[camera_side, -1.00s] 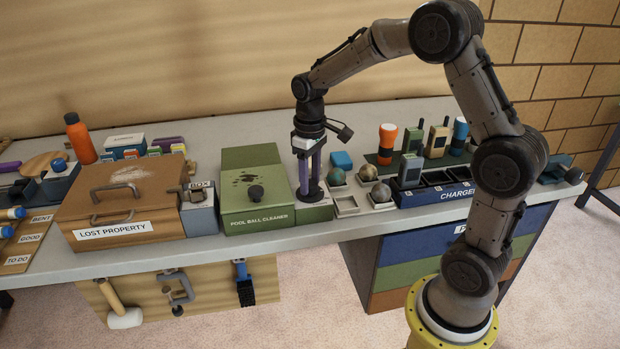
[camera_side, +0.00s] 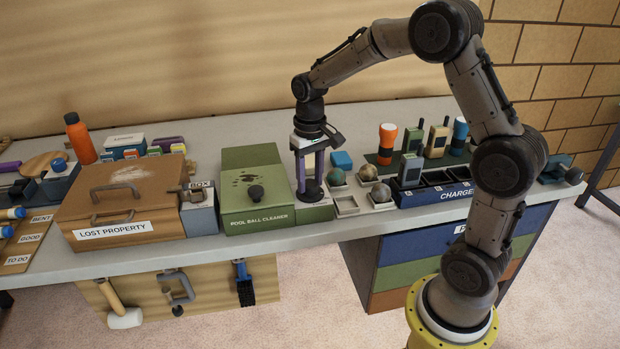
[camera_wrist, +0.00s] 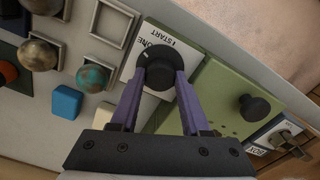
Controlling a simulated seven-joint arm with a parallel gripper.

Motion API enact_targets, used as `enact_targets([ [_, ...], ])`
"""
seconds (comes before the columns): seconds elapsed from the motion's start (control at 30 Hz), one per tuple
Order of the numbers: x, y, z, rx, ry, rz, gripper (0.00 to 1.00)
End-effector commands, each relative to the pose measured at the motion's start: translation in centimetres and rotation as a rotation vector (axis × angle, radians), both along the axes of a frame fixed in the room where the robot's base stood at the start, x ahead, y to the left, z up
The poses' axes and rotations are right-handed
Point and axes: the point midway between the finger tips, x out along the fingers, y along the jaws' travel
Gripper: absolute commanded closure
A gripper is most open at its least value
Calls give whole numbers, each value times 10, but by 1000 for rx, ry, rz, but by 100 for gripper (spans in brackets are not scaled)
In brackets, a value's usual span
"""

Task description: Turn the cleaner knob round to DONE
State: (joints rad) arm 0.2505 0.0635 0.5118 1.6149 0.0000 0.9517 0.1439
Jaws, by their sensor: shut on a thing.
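The cleaner knob (camera_wrist: 158,70) is black and round and sits on a white plate (camera_wrist: 150,87) lettered START and, partly hidden, DONE. The plate is at the end of the green pool ball cleaner (camera_side: 256,217). My gripper (camera_wrist: 160,80) has its two purple fingers shut on the knob, one on each side.
Right of the knob in the side view are small trays (camera_side: 346,205) with balls, a blue block (camera_side: 341,160) and the charger rack (camera_side: 440,191). A second black knob (camera_side: 256,193) stands on the cleaner's lid. The lost property box (camera_side: 118,205) stands farther left.

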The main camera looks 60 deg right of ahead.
Motion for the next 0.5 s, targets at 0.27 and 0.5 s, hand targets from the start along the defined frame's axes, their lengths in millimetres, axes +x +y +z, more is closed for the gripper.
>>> enact_targets([
  [0.27, 0, 0, 1, 0, -1, -126, 100],
  [0.5, 0, 0, 1, 0, -1, -163, 100],
])
